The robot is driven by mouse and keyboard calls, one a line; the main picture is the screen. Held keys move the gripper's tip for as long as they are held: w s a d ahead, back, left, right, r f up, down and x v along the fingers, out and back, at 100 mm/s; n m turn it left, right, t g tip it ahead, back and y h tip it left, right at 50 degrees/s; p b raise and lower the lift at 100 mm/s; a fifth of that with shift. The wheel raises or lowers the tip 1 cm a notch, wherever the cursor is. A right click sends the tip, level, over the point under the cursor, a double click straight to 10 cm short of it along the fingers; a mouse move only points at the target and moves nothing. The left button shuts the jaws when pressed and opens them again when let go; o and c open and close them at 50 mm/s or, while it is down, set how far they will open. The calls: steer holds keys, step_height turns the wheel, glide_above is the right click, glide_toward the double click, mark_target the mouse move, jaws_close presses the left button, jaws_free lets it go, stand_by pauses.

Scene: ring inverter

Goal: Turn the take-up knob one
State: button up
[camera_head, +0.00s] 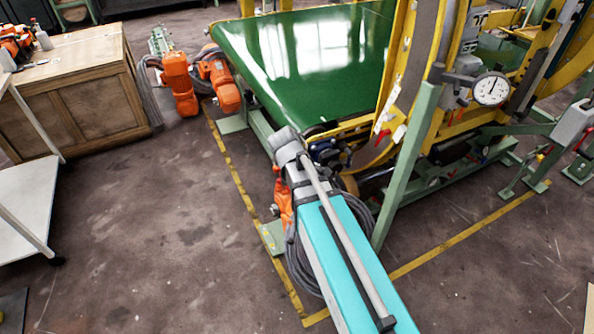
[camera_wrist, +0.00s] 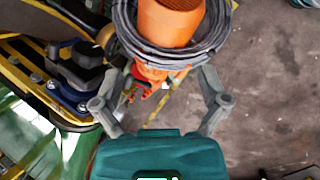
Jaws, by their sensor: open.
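My gripper (camera_wrist: 160,92) is open in the wrist view, its two grey fingers spread wide with nothing held. In the head view my teal arm hides its fingers. A dark blue and black fitting with a knob-like top (camera_wrist: 78,68) sits left of the left finger in the wrist view, apart from it. It seems to be the dark fitting (camera_head: 330,151) just right of my arm's end in the head view. I cannot tell for sure that it is take-up knob one.
An orange motor (camera_wrist: 168,22) ringed by grey cable lies beyond the fingers. A green belt (camera_head: 310,45), a yellow frame (camera_head: 400,45) and a dial gauge (camera_head: 491,89) are close by. A wooden cabinet (camera_head: 75,95) stands left. The floor on the left is mostly clear.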

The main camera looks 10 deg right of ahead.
steer(key=w+a+f+n+t+h+b, duration=0.2)
steer(key=w+a+f+n+h+b, duration=0.2)
steer(key=n+b, duration=0.6)
steer(key=w+a+f+n+t+h+b, duration=0.2)
steer(key=w+a+f+n+h+b, duration=0.3)
steer(key=w+a+n+h+b, duration=0.3)
steer(key=w+a+n+b, duration=0.1)
steer(key=w+a+b, duration=0.1)
steer(key=w+b, duration=0.2)
steer(key=shift+a+n+t+b, duration=0.3)
steer(key=shift+n+b, duration=0.1)
steer(key=shift+b, duration=0.9)
steer(key=shift+d+f, duration=0.1)
steer(key=shift+d, duration=0.1)
steer(key=x, duration=1.3)
steer(key=shift+w+d, duration=0.1)
steer(key=shift+d, duration=0.1)
steer(key=c, duration=1.2)
